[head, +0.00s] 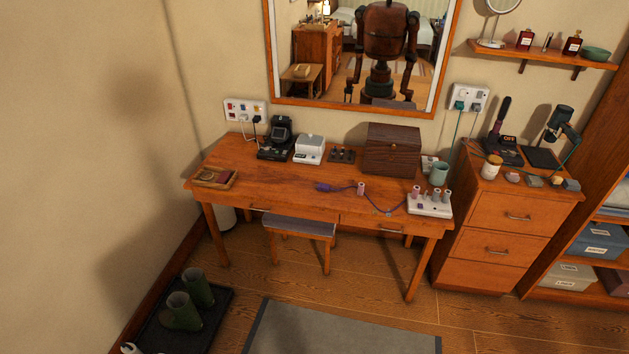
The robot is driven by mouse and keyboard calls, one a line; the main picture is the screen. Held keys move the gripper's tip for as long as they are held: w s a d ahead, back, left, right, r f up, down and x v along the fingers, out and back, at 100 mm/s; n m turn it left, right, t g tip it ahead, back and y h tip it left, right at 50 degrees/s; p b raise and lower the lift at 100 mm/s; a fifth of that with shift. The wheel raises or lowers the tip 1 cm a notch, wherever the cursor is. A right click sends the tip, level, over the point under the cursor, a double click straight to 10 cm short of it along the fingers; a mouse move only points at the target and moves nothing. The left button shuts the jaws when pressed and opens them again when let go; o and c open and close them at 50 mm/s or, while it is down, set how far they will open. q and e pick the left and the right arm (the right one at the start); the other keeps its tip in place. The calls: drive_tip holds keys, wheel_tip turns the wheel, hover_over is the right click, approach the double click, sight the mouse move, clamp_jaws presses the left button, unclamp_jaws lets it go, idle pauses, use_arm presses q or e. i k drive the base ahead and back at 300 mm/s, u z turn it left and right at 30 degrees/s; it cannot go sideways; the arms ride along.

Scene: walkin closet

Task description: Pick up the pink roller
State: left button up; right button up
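A small pink roller (360,188) stands upright on the wooden desk (290,182), right of centre. Behind it is a dark wooden box (392,150). A white holder (429,207) with several small roller-like pieces standing in it is at the desk's right end. Neither of my grippers shows directly in the head view. My body and hanging arms appear only as a reflection in the mirror (345,85), too small to tell the finger state.
A purple corded tool (325,187) lies left of the roller, its cord running past the roller. A stool (300,228) stands under the desk front. A drawer cabinet (510,220) adjoins at right. A grey rug (340,330) lies in front; boots (190,300) sit at lower left.

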sight(360, 186)
drive_tip(key=u, duration=0.1)
drive_tip(key=i, duration=1.5)
drive_tip(key=z, duration=0.8)
